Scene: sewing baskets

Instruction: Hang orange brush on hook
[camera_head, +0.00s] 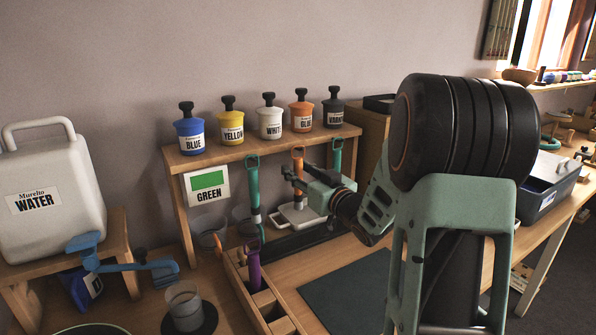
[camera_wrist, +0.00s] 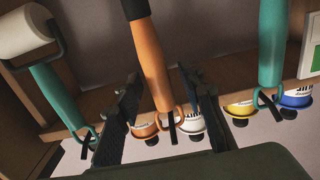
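The orange brush (camera_head: 298,161) hangs upright below the front edge of the small shelf (camera_head: 268,147), between two green-handled tools. In the wrist view, which is upside down, its orange handle (camera_wrist: 151,58) lies between my fingers. The loop at its end appears to be around a dark hook (camera_wrist: 171,133). My gripper (camera_head: 293,176) is at the handle from the right. In the wrist view my gripper (camera_wrist: 160,85) has its fingers apart, with gaps beside the handle, so it looks open. The brush's lower end is partly hidden.
A green brush (camera_head: 252,190) and a green-handled roller (camera_wrist: 57,95) hang on either side, close to my fingers. Paint bottles (camera_head: 270,122) stand on the shelf above. A wooden holder (camera_head: 239,279) with a purple-handled tool (camera_head: 253,268) stands in front. The dark mat (camera_head: 350,290) is clear.

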